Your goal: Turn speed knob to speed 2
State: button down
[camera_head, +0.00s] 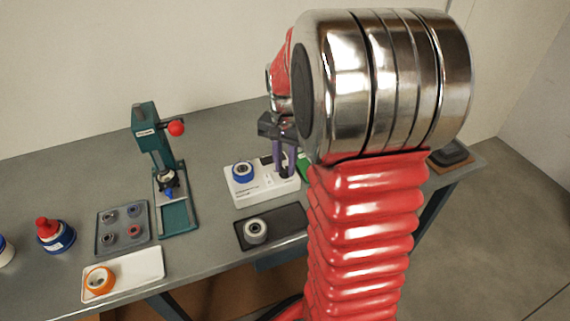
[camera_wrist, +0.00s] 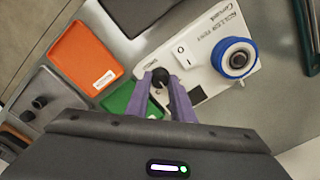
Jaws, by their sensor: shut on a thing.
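The white roller tester (camera_head: 262,190) stands on the grey bench, with a blue-rimmed roller (camera_head: 243,172) on its left part. In the wrist view the tester (camera_wrist: 205,52) lies at a slant, with the blue roller (camera_wrist: 237,57) at its right and a white rocker switch (camera_wrist: 182,50) in the middle. The black speed knob (camera_wrist: 160,75) is at the tester's near left end. My gripper (camera_wrist: 160,84) has its purple fingers on both sides of the knob and is shut on it. In the head view my gripper (camera_head: 285,172) reaches down at the tester's right end. Speed marks are not readable.
A green tray (camera_wrist: 122,100) and an orange tray (camera_wrist: 82,55) lie beside the tester. A teal press (camera_head: 165,170) stands to the left, beside a grey parts tray (camera_head: 123,243).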

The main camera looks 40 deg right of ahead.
aim_at(285, 168)
jog(key=shift+a, duration=0.1)
jog(key=c, duration=1.5)
grip_release()
jog(key=shift+c, duration=0.2)
notch_tip(285, 168, up, 14)
jog(key=shift+f, duration=0.15)
jog(key=shift+w, duration=0.1)
